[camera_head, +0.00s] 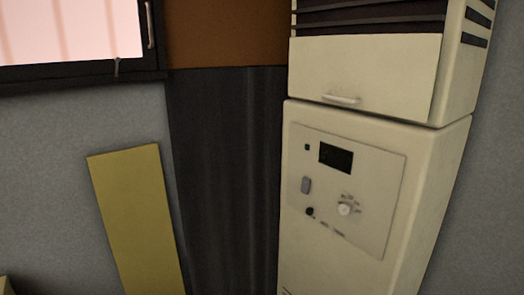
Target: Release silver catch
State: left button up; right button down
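A small greyish catch-like piece (116,67) sits on the lower part of the dark window frame at the upper left. A slim pale upright handle (150,24) is on the right side of the same frame. I cannot tell for certain which of these is the silver catch. The window (70,30) appears shut, with pinkish light behind it. Neither of my grippers is in view.
A tall cream cabinet unit (435,190) stands at the right, with a pale bar handle (342,99), a dark display (335,157) and a white knob (345,209). A yellow board (135,215) leans by the grey wall (50,150). A dark panel (225,180) stands between.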

aim_at(117, 60)
jog(key=k+u, duration=0.1)
jog(key=u, duration=0.3)
jog(key=k+j+u, duration=0.1)
jog(key=u, duration=0.25)
